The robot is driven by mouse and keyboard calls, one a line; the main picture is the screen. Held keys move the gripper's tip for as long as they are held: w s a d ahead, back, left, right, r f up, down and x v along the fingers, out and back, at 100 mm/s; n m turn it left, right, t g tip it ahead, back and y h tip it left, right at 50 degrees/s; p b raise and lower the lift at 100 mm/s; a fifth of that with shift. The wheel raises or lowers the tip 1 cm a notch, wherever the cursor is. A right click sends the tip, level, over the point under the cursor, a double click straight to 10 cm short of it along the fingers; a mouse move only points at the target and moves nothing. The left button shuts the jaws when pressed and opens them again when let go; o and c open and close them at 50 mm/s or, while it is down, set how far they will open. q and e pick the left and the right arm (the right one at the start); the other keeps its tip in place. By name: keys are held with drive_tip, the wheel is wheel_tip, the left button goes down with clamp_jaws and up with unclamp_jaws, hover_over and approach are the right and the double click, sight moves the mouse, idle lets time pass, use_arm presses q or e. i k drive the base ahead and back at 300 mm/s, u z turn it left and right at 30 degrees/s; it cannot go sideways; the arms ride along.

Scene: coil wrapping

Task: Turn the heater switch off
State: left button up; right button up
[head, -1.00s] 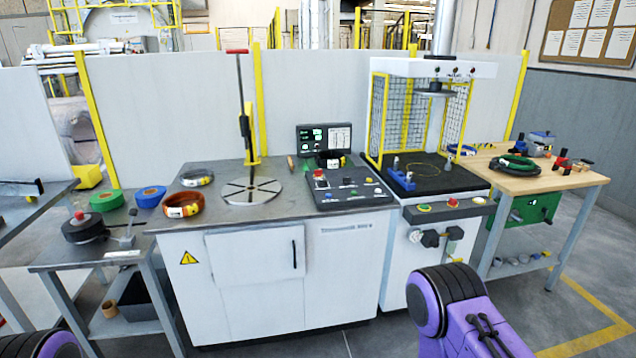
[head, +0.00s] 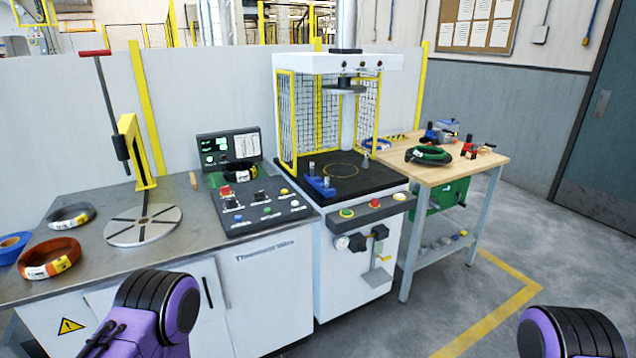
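A press cabinet (head: 330,285) stands at the centre with a yellow mesh guard (head: 287,120) on top. Its front strip has a green button (head: 346,213), a red button (head: 375,203) and another control at the right. Below are a round gauge (head: 342,243) and a black fitting (head: 380,232). Left of it, a dark control panel (head: 245,222) on the bench carries a red button and several small coloured controls. I cannot tell which control is the heater switch, or its position. Purple links of both my arms show at the bottom edge; neither gripper is in view.
The grey bench (head: 200,215) holds a round slotted plate (head: 143,226), an orange coil (head: 49,258) and a grey coil (head: 71,216). A wooden table (head: 455,170) with a green coil (head: 428,154) stands right of the press. The floor (head: 520,245) at the right is open.

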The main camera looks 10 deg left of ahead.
sight(258, 196)
drive_tip(key=z, duration=0.35)
drive_tip(key=i, duration=0.85)
drive_tip(key=u, duration=0.05)
